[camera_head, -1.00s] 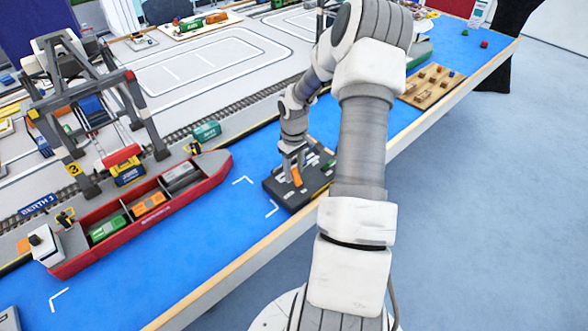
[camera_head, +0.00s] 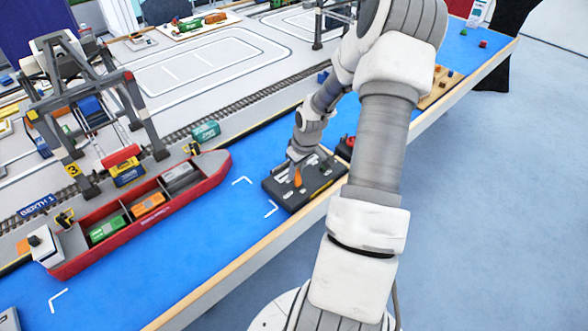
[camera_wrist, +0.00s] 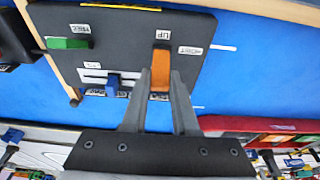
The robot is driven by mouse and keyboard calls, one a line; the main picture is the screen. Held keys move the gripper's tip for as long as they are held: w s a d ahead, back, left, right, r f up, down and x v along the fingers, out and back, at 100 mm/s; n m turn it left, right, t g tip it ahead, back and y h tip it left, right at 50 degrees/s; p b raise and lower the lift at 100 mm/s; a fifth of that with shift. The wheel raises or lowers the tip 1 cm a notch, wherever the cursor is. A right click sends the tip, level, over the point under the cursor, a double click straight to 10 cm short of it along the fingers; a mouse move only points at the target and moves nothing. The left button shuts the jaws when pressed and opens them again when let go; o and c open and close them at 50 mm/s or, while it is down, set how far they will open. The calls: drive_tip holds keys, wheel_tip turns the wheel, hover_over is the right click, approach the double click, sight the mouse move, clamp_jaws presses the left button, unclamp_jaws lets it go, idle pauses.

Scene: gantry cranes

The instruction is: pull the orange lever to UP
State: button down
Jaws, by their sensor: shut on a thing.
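The orange lever (camera_wrist: 160,70) stands on a dark control panel (camera_wrist: 120,22), just below the printed UP label in the wrist view. My gripper (camera_wrist: 160,82) has its two fingers on either side of the lever and is shut on it. In the head view the lever (camera_head: 298,178) shows small at the tip of my gripper (camera_head: 298,166), over the panel (camera_head: 280,196). Part of the lever's lower end is hidden between the fingers.
The panel also carries a green lever (camera_wrist: 68,43) and a blue lever (camera_wrist: 112,86). A red ship (camera_head: 140,215) with containers lies left of the panel on the blue table surface. A gantry crane (camera_head: 85,105) stands behind the ship.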

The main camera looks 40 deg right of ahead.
sight(298, 179)
drive_tip(key=s+t, duration=0.1)
drive_tip(key=t, duration=0.1)
drive_tip(key=s+t+p, duration=0.1)
drive_tip(key=t, duration=0.1)
drive_tip(key=shift+s+d, duration=0.1)
drive_tip(key=shift+s, duration=0.15)
drive_tip(key=shift+s+f+t+y, duration=0.2)
drive_tip(key=shift+s+t, duration=0.25)
drive_tip(key=shift+t, duration=0.7)
drive_tip(key=shift+s+f+t+y, duration=0.15)
drive_tip(key=shift+s+t, duration=0.3)
drive_tip(key=shift+t, duration=0.7)
drive_tip(key=shift+f, duration=0.1)
drive_tip(key=c, duration=0.7)
unclamp_jaws()
drive_tip(key=shift+p+v, duration=3.3)
drive_tip(key=shift+v, duration=5.4)
drive_tip(key=shift+f, duration=0.1)
